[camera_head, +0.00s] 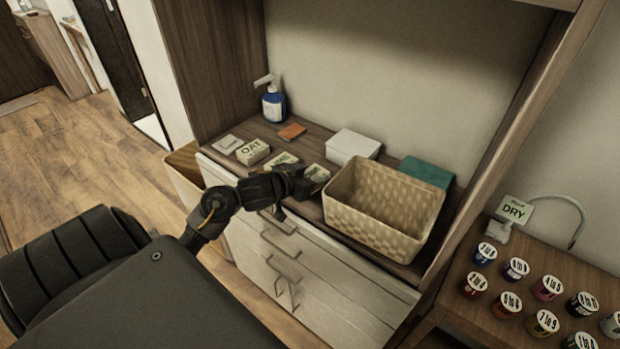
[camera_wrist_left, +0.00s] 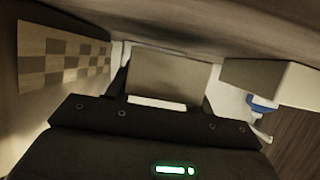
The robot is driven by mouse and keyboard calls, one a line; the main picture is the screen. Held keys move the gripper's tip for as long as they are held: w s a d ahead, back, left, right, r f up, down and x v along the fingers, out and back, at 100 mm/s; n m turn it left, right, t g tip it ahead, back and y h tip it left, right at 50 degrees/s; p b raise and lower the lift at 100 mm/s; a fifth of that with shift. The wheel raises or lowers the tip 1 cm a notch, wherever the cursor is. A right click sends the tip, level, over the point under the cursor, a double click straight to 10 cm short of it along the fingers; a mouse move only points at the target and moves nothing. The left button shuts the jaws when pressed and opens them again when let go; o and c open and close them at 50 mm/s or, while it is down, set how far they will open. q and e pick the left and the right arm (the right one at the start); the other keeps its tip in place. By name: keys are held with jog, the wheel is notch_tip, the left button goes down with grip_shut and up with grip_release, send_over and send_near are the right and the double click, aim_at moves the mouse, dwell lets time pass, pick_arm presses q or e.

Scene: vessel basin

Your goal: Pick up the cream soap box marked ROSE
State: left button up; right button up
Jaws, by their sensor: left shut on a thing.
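A cream soap box (camera_head: 318,173) is at the front of the wooden shelf, just left of the woven basket. My left gripper (camera_head: 300,181) reaches it from the left and is shut on it. The gripper partly covers the box, and I cannot read its label. In the left wrist view, the held box (camera_wrist_left: 165,78) shows as a plain face between the dark fingers. I cannot tell whether it is clear of the shelf. My right gripper is not in view.
Left of it are a partly hidden labelled box (camera_head: 281,160), an OAT box (camera_head: 252,152) and a blue pump bottle (camera_head: 273,104). The woven basket (camera_head: 380,215) stands close on the right, with a white box (camera_head: 353,146) behind. Drawer handles (camera_head: 283,268) stick out below.

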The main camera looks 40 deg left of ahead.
pick_arm(q)
jog(key=s+r+m+p, duration=0.1)
jog(key=s+r+p, duration=0.6)
jog(key=s, duration=0.7)
notch_tip(320, 180, up, 3)
jog(key=shift+s+a+f+g+h+p, duration=0.15)
jog(key=shift+s+a+g+h+p, duration=0.15)
jog(key=shift+s+p, duration=0.1)
